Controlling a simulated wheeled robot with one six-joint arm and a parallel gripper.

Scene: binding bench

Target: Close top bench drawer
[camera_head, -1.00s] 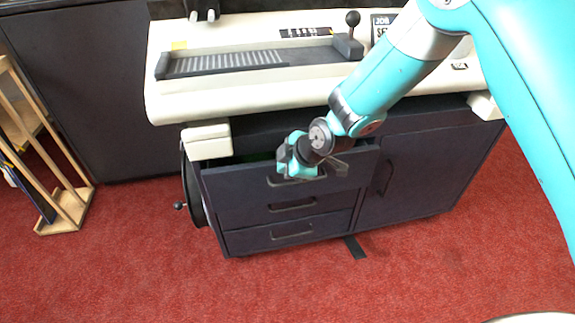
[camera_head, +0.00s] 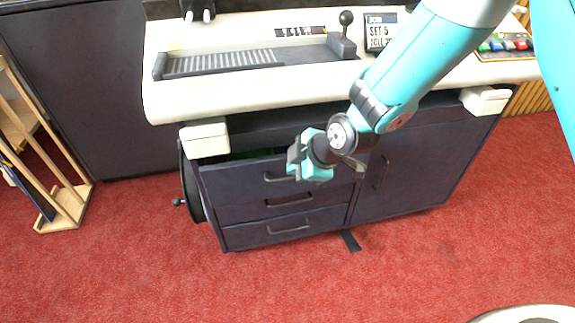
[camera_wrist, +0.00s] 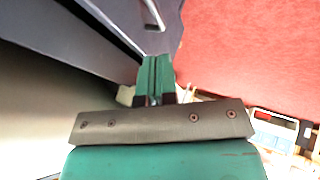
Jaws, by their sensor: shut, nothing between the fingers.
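The top bench drawer (camera_head: 232,184) is dark blue-black and stands a little open; a narrow dark gap with a bit of green shows behind its front. Its grey bar handle (camera_head: 273,178) is partly hidden by my gripper. My gripper (camera_head: 297,158), teal and dark grey, is in front of the right half of the drawer front, near its upper edge. Whether it touches the drawer I cannot tell. In the wrist view the green fingers (camera_wrist: 157,75) are together and empty, beside a dark front with a grey handle (camera_wrist: 153,14).
Two lower drawers (camera_head: 240,211) look shut. A cupboard door (camera_head: 415,165) is to their right. The pale bench top (camera_head: 240,95) overhangs the drawers. A wooden rack (camera_head: 70,208) stands at left. Red carpet (camera_head: 150,280) in front is clear.

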